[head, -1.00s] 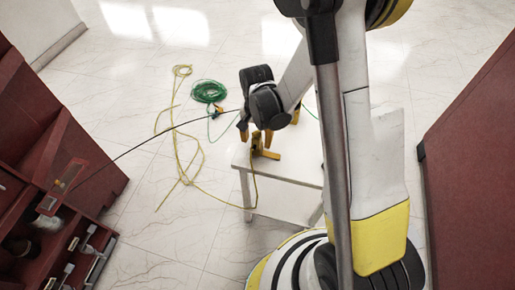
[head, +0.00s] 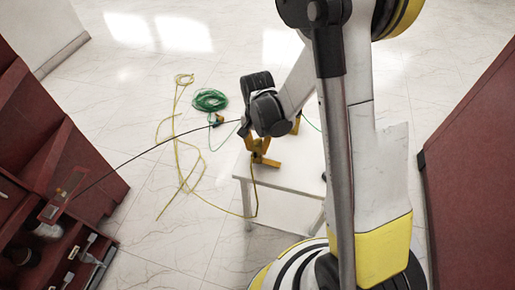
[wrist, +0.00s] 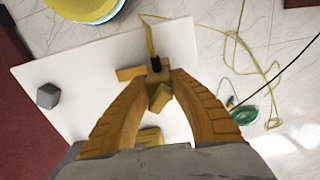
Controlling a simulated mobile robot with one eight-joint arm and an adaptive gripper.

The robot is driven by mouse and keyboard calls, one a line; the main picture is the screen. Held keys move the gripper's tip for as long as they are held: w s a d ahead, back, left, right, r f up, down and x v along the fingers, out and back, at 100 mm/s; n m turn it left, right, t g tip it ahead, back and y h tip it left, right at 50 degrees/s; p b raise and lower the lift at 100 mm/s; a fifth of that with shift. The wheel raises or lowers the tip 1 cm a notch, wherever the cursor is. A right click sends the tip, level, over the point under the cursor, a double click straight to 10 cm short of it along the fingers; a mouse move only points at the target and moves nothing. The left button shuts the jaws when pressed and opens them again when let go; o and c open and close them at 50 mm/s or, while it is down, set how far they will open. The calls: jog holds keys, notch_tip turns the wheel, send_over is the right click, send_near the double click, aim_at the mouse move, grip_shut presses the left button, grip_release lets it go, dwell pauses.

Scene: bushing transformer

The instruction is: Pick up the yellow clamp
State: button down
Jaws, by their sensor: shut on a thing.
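The yellow clamp (wrist: 158,96) shows between my fingertips in the wrist view, with a black fitting and a yellow cable at its far end. My gripper (wrist: 157,76) is shut on it, one orange-brown finger on each side. In the head view my gripper (head: 255,146) points down over the left part of the white table (head: 292,172), and the clamp (head: 264,161) shows at its fingertips. I cannot tell whether the clamp touches the tabletop. My wrist hides part of the gripper.
A grey block (wrist: 47,96) sits on the table. Another yellow piece (wrist: 150,136) lies nearer my wrist. Yellow cable (head: 178,150) and a green coil (head: 210,100) lie on the floor. Red cabinets stand left (head: 60,150) and right (head: 470,160). Floor behind the table is open.

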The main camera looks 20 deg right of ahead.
aim_at(260, 140)
jog(key=r, duration=0.1)
jog(key=r+p, duration=0.1)
jog(key=r, duration=0.1)
jog(key=shift+s+d+r, duration=0.2)
jog(key=shift+d, duration=0.15)
jog(key=s+d+r+p, duration=0.5)
jog(key=d+r+p, duration=0.4)
jog(key=r, duration=0.3)
jog(key=shift+s+d+r, duration=0.15)
jog(key=shift+d+r, duration=0.05)
jog(key=shift+r, duration=0.05)
